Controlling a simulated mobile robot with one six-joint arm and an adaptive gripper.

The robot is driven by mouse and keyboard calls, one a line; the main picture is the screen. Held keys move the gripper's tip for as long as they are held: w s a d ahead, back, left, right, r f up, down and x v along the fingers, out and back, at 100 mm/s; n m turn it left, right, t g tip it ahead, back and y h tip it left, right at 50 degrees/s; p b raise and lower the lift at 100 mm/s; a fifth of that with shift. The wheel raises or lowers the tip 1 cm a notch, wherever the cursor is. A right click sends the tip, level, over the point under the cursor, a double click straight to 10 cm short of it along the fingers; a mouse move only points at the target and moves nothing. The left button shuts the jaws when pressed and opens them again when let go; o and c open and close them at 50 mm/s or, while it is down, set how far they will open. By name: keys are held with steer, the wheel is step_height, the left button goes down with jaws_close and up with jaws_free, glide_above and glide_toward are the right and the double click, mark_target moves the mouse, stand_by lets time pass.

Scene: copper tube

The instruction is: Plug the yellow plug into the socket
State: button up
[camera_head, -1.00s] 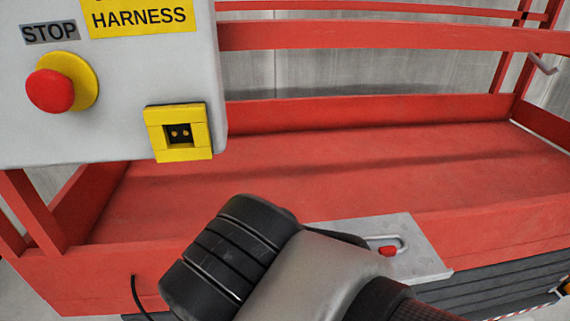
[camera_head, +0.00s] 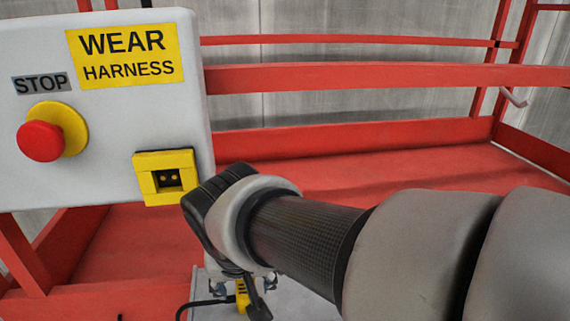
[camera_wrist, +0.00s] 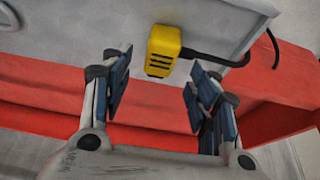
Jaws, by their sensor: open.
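The yellow plug (camera_wrist: 163,48) with its dark cable (camera_wrist: 225,60) is at the top middle of the wrist view, against a grey plate. It also shows low in the head view (camera_head: 242,294), partly hidden by my gripper. My gripper (camera_wrist: 160,68) is open and empty, pointing down at the plug. The plug appears in the gap between the fingertips, with space on both sides; its exact depth relative to them is unclear. The yellow socket (camera_head: 168,178), with a dark square recess, is on the white control box to the left of my wrist.
The white control box (camera_head: 110,120) also carries a red stop button (camera_head: 41,141) and a harness sign (camera_head: 125,55). Red rails (camera_head: 380,77) enclose the platform behind. The grey plate (camera_wrist: 95,20) lies under the plug. A red platform (camera_head: 400,175) extends to the right.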

mark_target(246, 291)
steer(key=x, duration=0.4)
steer(key=shift+w+f, duration=0.1)
steer(key=shift+f, duration=0.45)
steer(key=shift+o, duration=0.5)
